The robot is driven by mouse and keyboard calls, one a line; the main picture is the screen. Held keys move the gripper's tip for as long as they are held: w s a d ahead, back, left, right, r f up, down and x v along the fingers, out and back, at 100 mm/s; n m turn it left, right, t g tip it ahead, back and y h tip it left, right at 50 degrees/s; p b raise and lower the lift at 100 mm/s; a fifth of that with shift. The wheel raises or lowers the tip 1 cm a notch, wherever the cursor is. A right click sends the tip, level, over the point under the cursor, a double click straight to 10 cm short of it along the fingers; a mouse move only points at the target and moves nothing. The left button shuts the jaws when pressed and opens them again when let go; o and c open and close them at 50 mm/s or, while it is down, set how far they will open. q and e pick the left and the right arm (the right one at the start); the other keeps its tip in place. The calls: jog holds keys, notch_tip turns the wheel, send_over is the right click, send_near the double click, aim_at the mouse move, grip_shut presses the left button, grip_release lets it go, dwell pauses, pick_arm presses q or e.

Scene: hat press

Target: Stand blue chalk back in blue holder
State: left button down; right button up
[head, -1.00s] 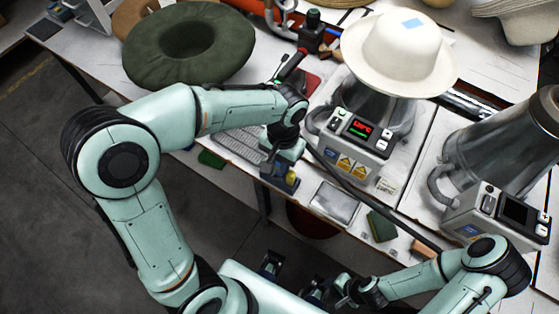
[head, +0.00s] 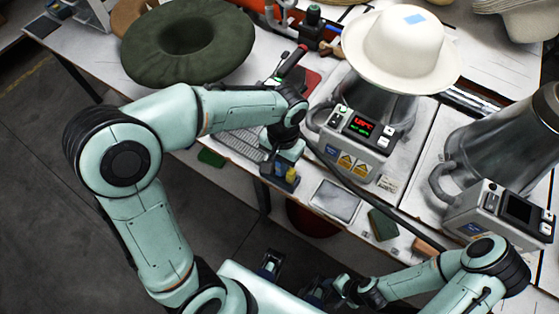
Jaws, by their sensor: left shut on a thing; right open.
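My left gripper (head: 284,162) points down at the front edge of the bench. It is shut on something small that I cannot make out. A dark blue block (head: 281,182) is right under the gripper, with a yellow patch (head: 291,173) beside it. The block may be the blue holder, but I cannot tell it apart from the finger parts. The blue chalk is not clearly visible and may be hidden by the gripper. My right gripper (head: 312,289) is open and low in front of the bench, away from these things.
A press with a cream hat (head: 402,50) stands right of my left gripper, its control box (head: 352,140) close by. A grey tray (head: 335,200) and a green block (head: 383,224) lie at the front edge. A green hat (head: 187,40) lies at the back left.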

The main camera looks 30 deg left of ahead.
pick_arm(q)
jog(key=shift+f+b, duration=0.35)
jog(key=shift+f, duration=0.2)
pick_arm(e)
jog(key=shift+s+f, duration=0.15)
jog(key=shift+f, duration=0.25)
